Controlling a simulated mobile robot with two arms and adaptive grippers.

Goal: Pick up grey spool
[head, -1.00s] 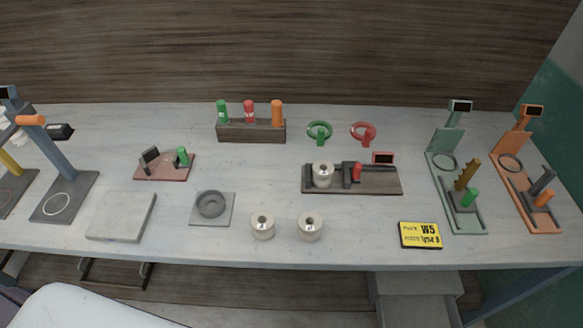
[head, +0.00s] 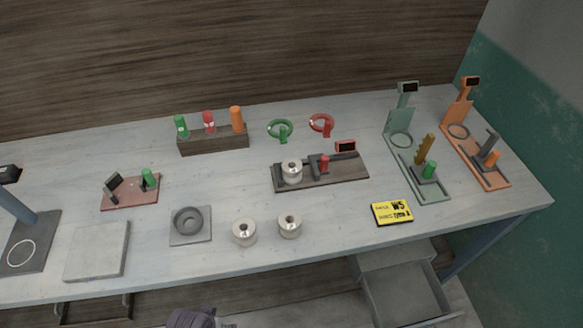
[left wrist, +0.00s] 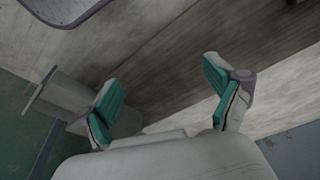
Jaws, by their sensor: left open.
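Two pale grey spools stand upright side by side near the table's front edge in the head view, a left one (head: 244,232) and a right one (head: 290,226). A third pale spool (head: 291,171) sits on the dark wooden board (head: 335,179) behind them. All three look alike, so I cannot tell which is meant by colour. My left gripper (left wrist: 163,85) is open and empty in the left wrist view, with teal pads apart and no spool between or near them. My right gripper is not in view.
A grey dish (head: 188,221) and a flat slab (head: 97,250) lie left of the front spools. A yellow sign (head: 392,212) lies to their right. Green (head: 401,123) and orange (head: 461,114) stands are at the right. An open drawer (head: 398,296) juts out below the table.

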